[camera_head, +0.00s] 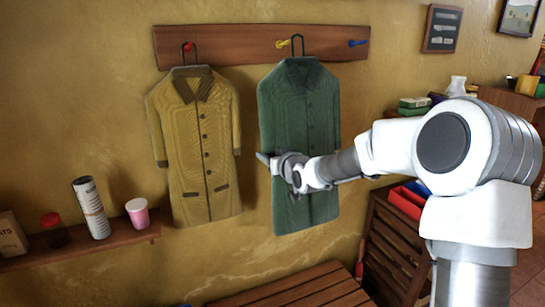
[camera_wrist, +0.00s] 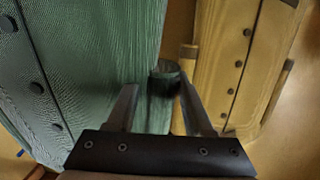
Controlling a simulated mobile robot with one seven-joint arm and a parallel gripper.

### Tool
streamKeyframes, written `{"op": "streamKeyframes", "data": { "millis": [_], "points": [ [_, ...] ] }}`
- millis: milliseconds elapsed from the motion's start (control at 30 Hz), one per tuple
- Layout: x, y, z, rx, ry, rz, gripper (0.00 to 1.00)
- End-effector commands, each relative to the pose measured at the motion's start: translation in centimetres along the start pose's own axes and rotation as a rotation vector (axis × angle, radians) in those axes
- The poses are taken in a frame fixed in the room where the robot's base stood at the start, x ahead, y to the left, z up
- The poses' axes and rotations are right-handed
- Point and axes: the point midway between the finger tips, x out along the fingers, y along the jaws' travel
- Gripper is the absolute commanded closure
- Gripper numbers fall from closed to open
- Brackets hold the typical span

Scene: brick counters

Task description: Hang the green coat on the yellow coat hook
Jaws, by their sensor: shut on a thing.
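The green coat (camera_head: 302,105) is upright on a dark hanger in front of the wall rack in the head view. The top of its hanger is beside the tip of the yellow coat hook (camera_head: 282,43); I cannot tell whether it rests on the hook. My gripper (camera_head: 265,158) is at the coat's left edge, around mid-height. In the wrist view the green coat (camera_wrist: 95,50) fills the left side, and its sleeve end lies between the fingers of my gripper (camera_wrist: 157,84), which are shut on it. The fingers' contact is partly hidden.
A mustard coat (camera_head: 200,150) hangs from the red hook (camera_head: 188,46), close on the left; it also shows in the wrist view (camera_wrist: 235,60). The blue hook (camera_head: 357,43) is empty. A shelf (camera_head: 130,235) with a pink cup is lower left. A slatted bench (camera_head: 300,290) is below.

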Motion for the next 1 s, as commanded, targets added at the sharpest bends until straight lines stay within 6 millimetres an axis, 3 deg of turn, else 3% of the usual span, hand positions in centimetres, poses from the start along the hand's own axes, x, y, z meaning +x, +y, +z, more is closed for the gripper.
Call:
{"op": "streamKeyframes", "data": {
  "millis": [1000],
  "points": [
    [5.7,-0.1,-1.1,-0.002,0.005,0.0,1.0]
  ]
}}
